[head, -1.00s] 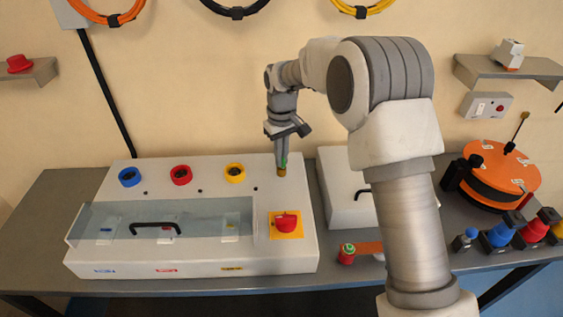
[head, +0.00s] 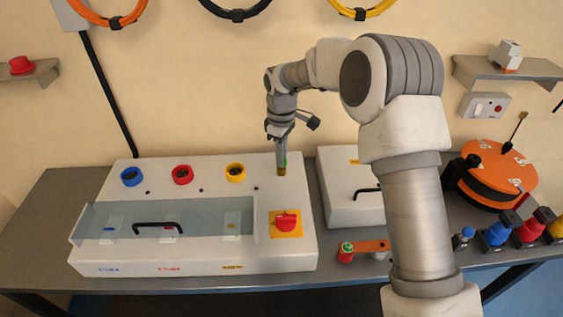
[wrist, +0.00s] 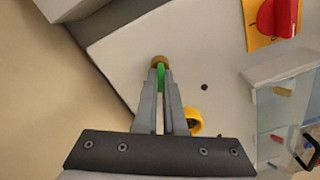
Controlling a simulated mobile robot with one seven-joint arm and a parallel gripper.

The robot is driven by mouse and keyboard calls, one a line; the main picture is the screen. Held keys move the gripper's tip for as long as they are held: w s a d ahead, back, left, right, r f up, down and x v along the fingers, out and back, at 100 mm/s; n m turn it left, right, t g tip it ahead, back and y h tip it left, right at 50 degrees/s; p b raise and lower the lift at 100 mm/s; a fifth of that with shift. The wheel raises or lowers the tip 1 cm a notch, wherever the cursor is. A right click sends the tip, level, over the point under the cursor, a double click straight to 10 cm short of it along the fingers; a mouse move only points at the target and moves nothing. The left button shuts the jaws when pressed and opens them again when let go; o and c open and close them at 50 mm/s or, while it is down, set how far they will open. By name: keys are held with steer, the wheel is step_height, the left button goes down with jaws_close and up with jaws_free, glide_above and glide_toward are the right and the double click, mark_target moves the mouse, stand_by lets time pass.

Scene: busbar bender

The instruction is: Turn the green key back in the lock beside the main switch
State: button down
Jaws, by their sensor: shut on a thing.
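The green key (wrist: 160,77) stands in the brass lock (wrist: 159,61) at the back right corner of the white machine's top. My gripper (wrist: 161,92) is shut on the green key, with a finger on either side of it. In the head view my gripper (head: 280,160) points down over the lock (head: 281,171), and only a sliver of green shows. The main switch, a red knob on a yellow plate (head: 286,222), sits in front of the lock; it also shows in the wrist view (wrist: 277,17).
Blue (head: 131,176), red (head: 182,174) and yellow (head: 235,172) rings line the machine's back. A clear cover with a black handle (head: 157,226) lies in front. A second white box (head: 338,190) stands close on the right. The space above the machine is free.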

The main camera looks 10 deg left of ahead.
steer(key=shift+r+n+p, duration=0.15)
steer(key=shift+n+p, duration=0.25)
steer(key=shift+n, duration=0.8)
steer(key=n, duration=0.3)
steer(key=shift+p, duration=0.35)
steer(key=shift+n+p, duration=0.45)
steer(key=shift+n, duration=0.35)
steer(key=c, duration=1.3)
jaws_free()
steer(key=o, duration=0.4)
